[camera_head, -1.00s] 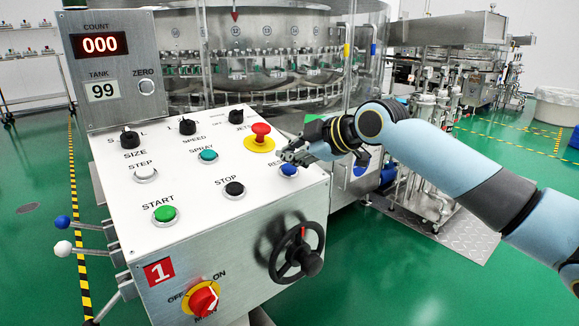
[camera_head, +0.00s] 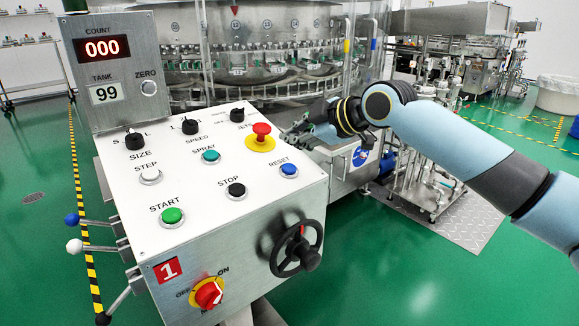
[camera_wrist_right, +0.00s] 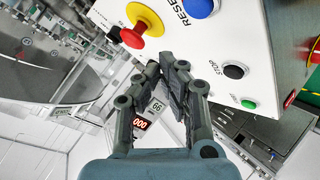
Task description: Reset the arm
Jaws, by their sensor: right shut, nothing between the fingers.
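My right gripper (camera_head: 296,132) is shut and empty. In the head view it is beyond the right edge of the white control panel (camera_head: 185,182), to the right of the red emergency button (camera_head: 261,131) and above the blue RESET button (camera_head: 289,170). In the right wrist view the closed fingers (camera_wrist_right: 174,72) point past the panel edge, with the red button (camera_wrist_right: 133,38) to their left and the blue RESET button (camera_wrist_right: 198,8) above. The fingers look apart from the buttons. My left gripper is not in view.
The panel also has a green START button (camera_head: 172,216), a black STOP button (camera_head: 236,190) and a black handwheel (camera_head: 297,248). A display box (camera_head: 105,65) reads count 000 and tank 99. The rotary washer (camera_head: 255,50) stands behind.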

